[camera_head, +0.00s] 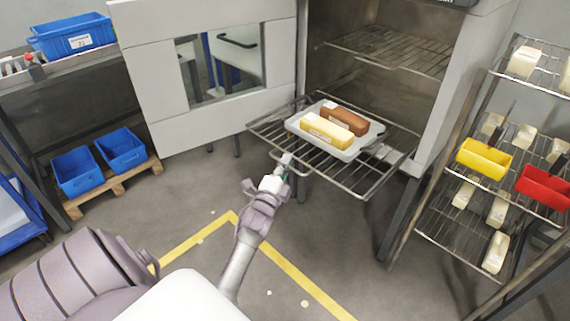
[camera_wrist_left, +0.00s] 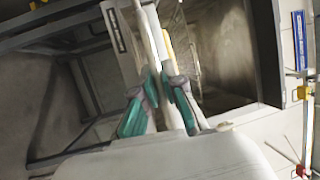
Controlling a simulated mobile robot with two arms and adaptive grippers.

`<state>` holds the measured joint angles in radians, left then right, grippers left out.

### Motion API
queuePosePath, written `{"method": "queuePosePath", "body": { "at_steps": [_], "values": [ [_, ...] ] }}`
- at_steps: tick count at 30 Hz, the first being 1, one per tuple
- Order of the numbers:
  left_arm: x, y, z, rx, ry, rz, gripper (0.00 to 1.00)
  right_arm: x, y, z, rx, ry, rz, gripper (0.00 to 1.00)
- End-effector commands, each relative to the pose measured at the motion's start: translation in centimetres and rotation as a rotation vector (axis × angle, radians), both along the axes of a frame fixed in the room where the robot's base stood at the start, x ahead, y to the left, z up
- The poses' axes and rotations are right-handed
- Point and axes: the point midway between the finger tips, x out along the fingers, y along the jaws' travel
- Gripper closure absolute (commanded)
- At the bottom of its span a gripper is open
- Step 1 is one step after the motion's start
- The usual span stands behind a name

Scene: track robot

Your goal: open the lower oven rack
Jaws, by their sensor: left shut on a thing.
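The lower oven rack (camera_head: 357,178) is a wire rack sticking well out of the open oven (camera_head: 425,105). A pale tray (camera_head: 340,153) with a yellow loaf (camera_head: 326,131) and a brown loaf (camera_head: 345,119) rests on it. My left gripper (camera_head: 287,160) is shut on the rack's front rail, near the rail's middle. In the left wrist view, the teal-padded fingers of the left gripper (camera_wrist_left: 163,88) close around a pale bar. The exact contact is small in the head view. My right gripper is not in view.
The oven door (camera_head: 155,75) stands open at the left. An upper rack (camera_head: 390,48) is inside the oven. A shelf cart (camera_head: 440,215) with yellow and red bins stands close on the right. Blue bins (camera_head: 78,172) sit on a pallet at left. The floor before the oven is clear.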

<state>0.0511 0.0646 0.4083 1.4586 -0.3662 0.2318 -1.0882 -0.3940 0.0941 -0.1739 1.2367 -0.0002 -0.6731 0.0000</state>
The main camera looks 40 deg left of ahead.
Motion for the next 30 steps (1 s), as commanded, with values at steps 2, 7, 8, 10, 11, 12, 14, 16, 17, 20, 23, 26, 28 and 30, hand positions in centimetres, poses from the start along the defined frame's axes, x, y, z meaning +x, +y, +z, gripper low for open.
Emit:
{"method": "queuePosePath", "body": {
  "at_steps": [2,7,8,10,11,12,14,16,17,20,23,26,28,30],
  "values": [
    [0.0,0.0,-0.1,0.000,0.001,0.000,1.00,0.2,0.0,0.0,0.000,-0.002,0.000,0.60],
    [0.0,0.0,-0.1,-0.001,0.002,0.000,0.83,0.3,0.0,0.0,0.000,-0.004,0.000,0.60],
    [0.0,0.0,-0.1,-0.001,0.002,0.000,0.78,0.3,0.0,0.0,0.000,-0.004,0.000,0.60],
    [0.0,0.0,-0.1,0.000,0.001,0.000,0.66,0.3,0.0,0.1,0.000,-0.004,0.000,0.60],
    [0.0,0.0,-0.1,0.000,0.001,0.000,0.66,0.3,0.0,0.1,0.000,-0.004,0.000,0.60],
    [0.0,0.0,0.0,0.000,0.001,0.000,0.66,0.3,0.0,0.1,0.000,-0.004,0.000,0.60],
    [0.0,0.0,0.0,0.000,0.001,0.000,0.66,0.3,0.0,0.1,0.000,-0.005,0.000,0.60],
    [0.0,0.0,0.0,0.000,0.001,0.000,0.66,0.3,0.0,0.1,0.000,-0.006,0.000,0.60],
    [0.0,0.0,0.0,0.000,0.001,0.000,0.66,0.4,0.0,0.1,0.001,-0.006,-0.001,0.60],
    [-0.2,-0.1,-0.1,0.000,0.001,0.000,0.66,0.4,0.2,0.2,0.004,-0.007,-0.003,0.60],
    [-1.0,-0.4,-0.3,-0.001,0.002,0.000,0.66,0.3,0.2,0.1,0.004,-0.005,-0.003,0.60],
    [-2.6,-0.9,-0.6,0.000,0.004,0.000,0.66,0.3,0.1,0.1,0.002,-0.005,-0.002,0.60],
    [-4.0,-1.4,-0.9,-0.002,0.005,0.000,0.66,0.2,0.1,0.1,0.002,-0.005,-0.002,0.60],
    [-5.5,-1.9,-1.2,-0.001,0.004,0.001,0.66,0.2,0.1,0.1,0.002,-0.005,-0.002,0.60]
  ]
}}
